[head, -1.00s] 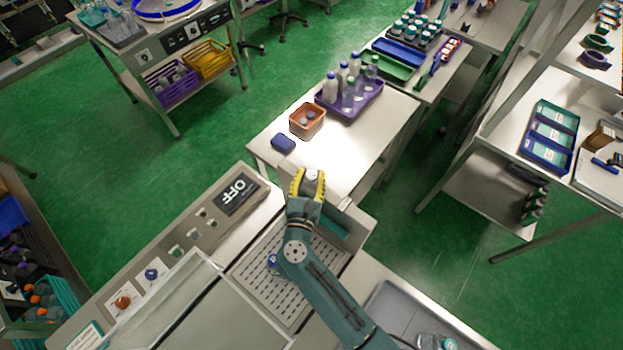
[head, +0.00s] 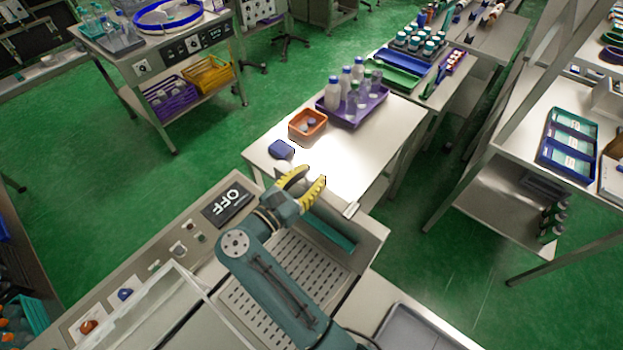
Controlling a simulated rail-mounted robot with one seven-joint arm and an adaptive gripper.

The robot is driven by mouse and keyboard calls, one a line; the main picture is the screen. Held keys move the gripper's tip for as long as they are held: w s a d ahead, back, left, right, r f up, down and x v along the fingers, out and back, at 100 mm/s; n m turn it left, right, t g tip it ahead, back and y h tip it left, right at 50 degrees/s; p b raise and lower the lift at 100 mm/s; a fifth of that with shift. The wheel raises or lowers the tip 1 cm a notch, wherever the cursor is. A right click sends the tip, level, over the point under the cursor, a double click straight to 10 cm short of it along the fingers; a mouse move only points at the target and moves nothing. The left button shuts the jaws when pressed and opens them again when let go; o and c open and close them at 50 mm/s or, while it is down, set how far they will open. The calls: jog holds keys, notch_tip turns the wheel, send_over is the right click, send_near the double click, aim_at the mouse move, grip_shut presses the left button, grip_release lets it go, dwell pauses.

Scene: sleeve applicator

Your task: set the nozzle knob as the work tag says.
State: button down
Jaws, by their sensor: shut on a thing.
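My gripper (head: 306,184), with yellow fingers, is over the near edge of the pale table beyond the machine. It is shut on a small pale thing, mostly hidden between the fingers; I cannot tell what it is. The machine's sloped panel has an orange knob (head: 88,327) and a blue knob (head: 125,294) at lower left, well away from my gripper. Which is the nozzle knob, and its setting, is too small to read. I cannot make out a work tag for certain.
My arm crosses above a slotted plate (head: 285,270). A clear cover (head: 155,312) stands beside the panel knobs.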

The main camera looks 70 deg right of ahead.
jog(key=c, duration=0.7)
grip_release()
jog(key=v, duration=0.7)
jog(key=shift+a, duration=0.2)
jog(key=shift+w, duration=0.1)
